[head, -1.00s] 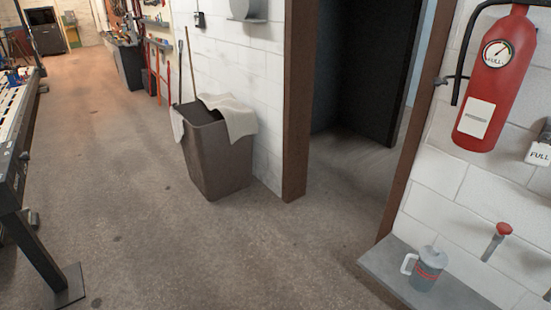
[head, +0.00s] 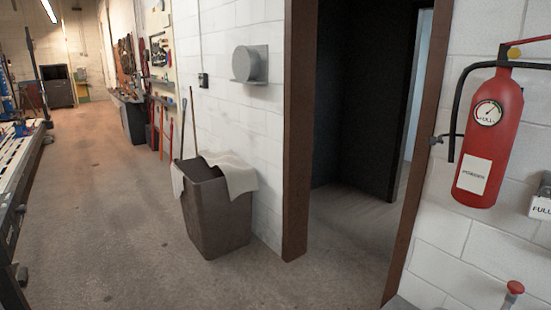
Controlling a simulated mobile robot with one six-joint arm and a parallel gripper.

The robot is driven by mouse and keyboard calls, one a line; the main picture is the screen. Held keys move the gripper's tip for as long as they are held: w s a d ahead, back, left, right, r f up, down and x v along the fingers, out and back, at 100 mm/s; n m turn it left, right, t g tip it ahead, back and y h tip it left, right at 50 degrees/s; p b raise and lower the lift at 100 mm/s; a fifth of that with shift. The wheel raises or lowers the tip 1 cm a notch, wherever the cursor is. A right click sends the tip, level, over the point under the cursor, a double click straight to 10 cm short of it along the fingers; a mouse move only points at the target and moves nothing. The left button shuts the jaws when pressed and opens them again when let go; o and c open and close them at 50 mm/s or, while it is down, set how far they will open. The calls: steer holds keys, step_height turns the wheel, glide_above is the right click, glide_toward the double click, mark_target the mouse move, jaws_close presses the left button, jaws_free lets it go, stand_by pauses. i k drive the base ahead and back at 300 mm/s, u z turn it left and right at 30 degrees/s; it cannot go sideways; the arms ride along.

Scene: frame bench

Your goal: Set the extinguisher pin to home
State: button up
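A red fire extinguisher (head: 490,135) hangs upright on the white block wall at the right of the head view. It has a round gauge (head: 488,112), a white label and a black hose curving down its left side. A yellow part (head: 514,52) with a red piece shows at its top, at the picture's right edge. I cannot tell whether this is the pin. My gripper is not in view.
An open doorway (head: 360,130) with brown posts stands left of the extinguisher. A brown bin (head: 215,215) with a cloth over its rim stands by the wall. A red-topped knob (head: 515,287) is at lower right. The floor (head: 110,230) is clear along the aisle.

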mark_target(513, 53)
steer(key=z, duration=3.9)
steer(key=i, duration=0.05)
steer(key=u, duration=2.95)
